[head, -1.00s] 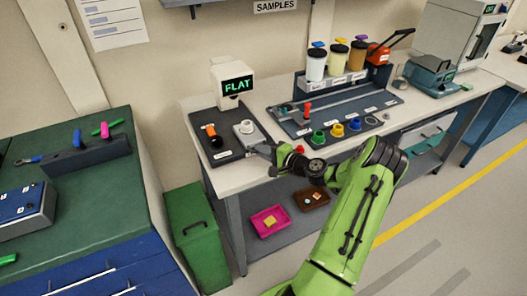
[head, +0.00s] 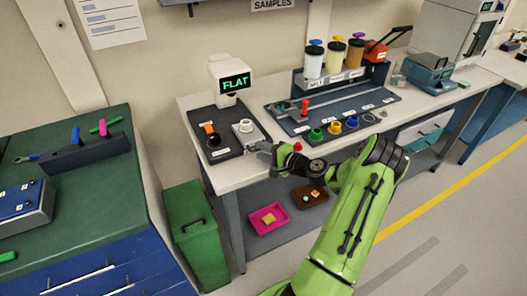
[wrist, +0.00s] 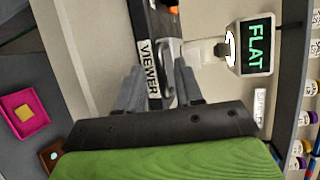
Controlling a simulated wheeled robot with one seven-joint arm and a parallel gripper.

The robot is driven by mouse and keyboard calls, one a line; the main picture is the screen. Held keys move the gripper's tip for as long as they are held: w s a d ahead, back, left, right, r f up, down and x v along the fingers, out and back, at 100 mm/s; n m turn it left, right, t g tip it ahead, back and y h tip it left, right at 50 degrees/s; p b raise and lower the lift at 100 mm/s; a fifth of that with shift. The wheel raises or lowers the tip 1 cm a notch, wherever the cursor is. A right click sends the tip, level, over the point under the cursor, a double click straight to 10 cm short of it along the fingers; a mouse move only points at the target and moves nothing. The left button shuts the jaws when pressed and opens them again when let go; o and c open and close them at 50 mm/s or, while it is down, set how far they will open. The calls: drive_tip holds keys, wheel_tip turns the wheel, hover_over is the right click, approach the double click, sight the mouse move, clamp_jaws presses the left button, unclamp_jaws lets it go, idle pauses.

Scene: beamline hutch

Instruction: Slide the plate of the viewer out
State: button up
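The viewer has a dark base (head: 213,152), a white head and a screen (head: 235,81) that reads FLAT. Its grey plate (head: 249,139) carries a round white holder (head: 245,127) and lies along the right side of the base. My gripper (head: 262,148) is at the plate's front end, at the bench edge. In the wrist view my gripper (wrist: 158,85) has its two fingers apart. The VIEWER label (wrist: 149,70) and a grey handle-like end of the plate (wrist: 172,52) show between or just beyond them. Contact with the handle cannot be told.
To the right, a dark tray (head: 345,107) holds coloured cups, with lidded jars (head: 335,58) behind it. A pink tray (head: 268,219) and a brown tray (head: 310,197) sit on the lower shelf. A green bin (head: 197,235) stands left of the bench.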

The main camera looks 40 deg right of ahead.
drive_tip(key=p+v, duration=0.1)
drive_tip(key=v, duration=1.4)
drive_tip(key=shift+s, duration=0.4)
drive_tip(key=w+a+r+n+g+y+p, duration=0.1)
drive_tip(key=w+a+r+n+g, duration=0.2)
drive_tip(key=a, duration=0.4)
drive_tip(key=w+a+r+n+g+y, duration=0.1)
drive_tip(key=a+r+n+g, duration=0.2)
drive_tip(key=a, duration=0.4)
drive_tip(key=w+a+r+n+g+p, duration=0.1)
drive_tip(key=w+a+n+g, duration=0.1)
drive_tip(key=a+n+g, duration=0.4)
drive_tip(key=s+a+r+n+t+h+p, duration=0.1)
drive_tip(key=s+a+r+n+h, duration=0.3)
drive_tip(key=s+a+r, duration=0.7)
drive_tip(key=s+a+n+t, duration=0.1)
drive_tip(key=s, duration=0.3)
drive_tip(key=shift+s+a+r+n, duration=0.2)
drive_tip(key=shift+s+a+n, duration=0.05)
drive_tip(key=shift+a+n, duration=0.15)
